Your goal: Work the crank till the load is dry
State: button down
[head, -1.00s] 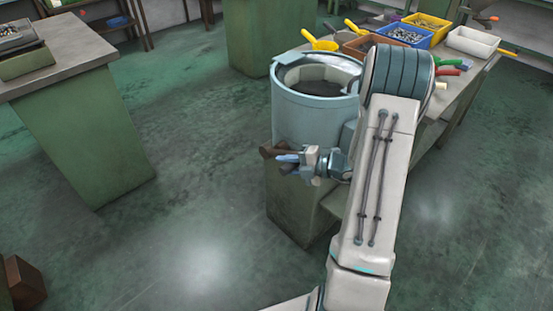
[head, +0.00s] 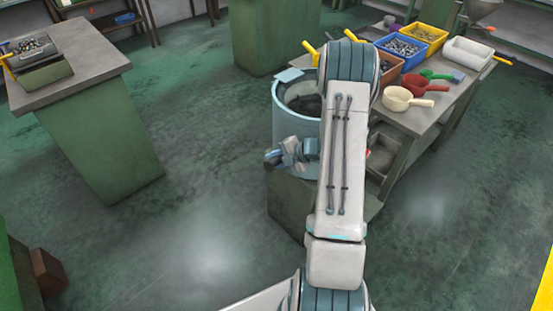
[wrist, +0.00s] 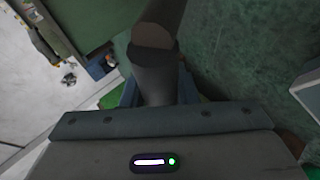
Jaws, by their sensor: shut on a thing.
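The pale blue drum (head: 292,125) stands on a green base in the head view, open at the top, with something dark inside (head: 305,104). My arm hides its right side. My gripper (head: 275,157) is low against the front of the drum. In the wrist view my gripper (wrist: 160,90) is shut on the crank handle (wrist: 162,30), a dark brown grip with a grey shaft between my blue fingers. The handle hardly shows in the head view. Whether the dark load is wet or dry cannot be told.
A bench (head: 408,122) to the right holds a cream scoop (head: 397,98), a red scoop (head: 415,83), a blue bin (head: 402,50) and a yellow bin (head: 424,39). A green table (head: 100,130) stands left. The floor between is clear.

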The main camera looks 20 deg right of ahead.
jog(key=shift+w+a+r+p, duration=0.15)
jog(key=shift+w+r+p, duration=0.15)
jog(key=shift+w, duration=0.15)
jog(key=shift+w+a+r+p, duration=0.15)
jog(key=shift+w+p, duration=0.1)
jog(key=shift+w, duration=0.15)
jog(key=c, duration=1.1)
grip_release()
jog(key=shift+d, duration=0.1)
jog(key=v, duration=1.3)
jog(key=shift+s+d+r, duration=0.2)
jog(key=shift+d, duration=0.05)
